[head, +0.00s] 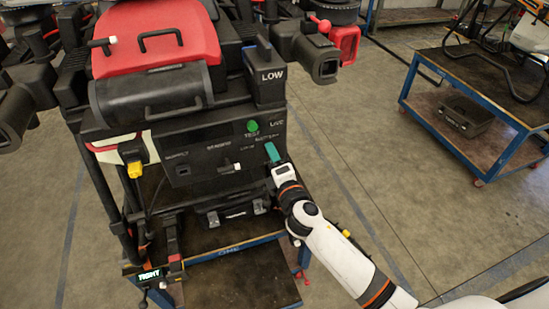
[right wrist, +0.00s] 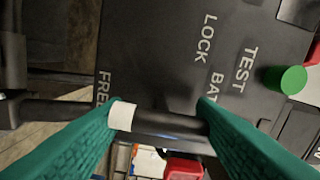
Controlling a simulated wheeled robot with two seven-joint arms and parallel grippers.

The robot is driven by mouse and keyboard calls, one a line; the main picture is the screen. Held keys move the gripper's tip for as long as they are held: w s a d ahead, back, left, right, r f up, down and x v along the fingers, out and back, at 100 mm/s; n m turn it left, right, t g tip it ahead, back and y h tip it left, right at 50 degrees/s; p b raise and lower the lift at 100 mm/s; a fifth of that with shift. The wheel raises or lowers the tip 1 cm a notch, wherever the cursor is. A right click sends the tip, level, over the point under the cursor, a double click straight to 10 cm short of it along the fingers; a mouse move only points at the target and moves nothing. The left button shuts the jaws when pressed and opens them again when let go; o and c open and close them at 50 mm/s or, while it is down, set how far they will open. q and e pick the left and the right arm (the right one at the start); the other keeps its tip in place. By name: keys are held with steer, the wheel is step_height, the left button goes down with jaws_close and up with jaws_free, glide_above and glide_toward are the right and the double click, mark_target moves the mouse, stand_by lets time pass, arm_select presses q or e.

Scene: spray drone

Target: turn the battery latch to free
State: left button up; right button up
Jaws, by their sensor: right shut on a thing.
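The battery latch (right wrist: 170,124) is a dark bar with a white band at its left end in the right wrist view. The white band is beside the printed word FREE; LOCK is printed farther up the dark panel (right wrist: 165,55). My right gripper (right wrist: 158,104) has its green fingers on either side of the bar and is shut on it. In the head view my right gripper (head: 272,153) is at the right edge of the drone's front panel (head: 205,150), where it hides most of the latch. My left gripper is not in view.
A green TEST button (head: 252,126) is just above my right gripper. A black box marked LOW (head: 269,75) stands higher up. A blue-edged stand (head: 235,275) is below the drone. A cart with a black case (head: 465,116) stands at right, with open floor between.

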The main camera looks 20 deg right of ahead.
steer(key=o, duration=0.9)
steer(key=shift+o, duration=0.2)
steer(key=s+b, duration=0.3)
steer(key=s, duration=0.9)
steer(key=shift+d, duration=0.2)
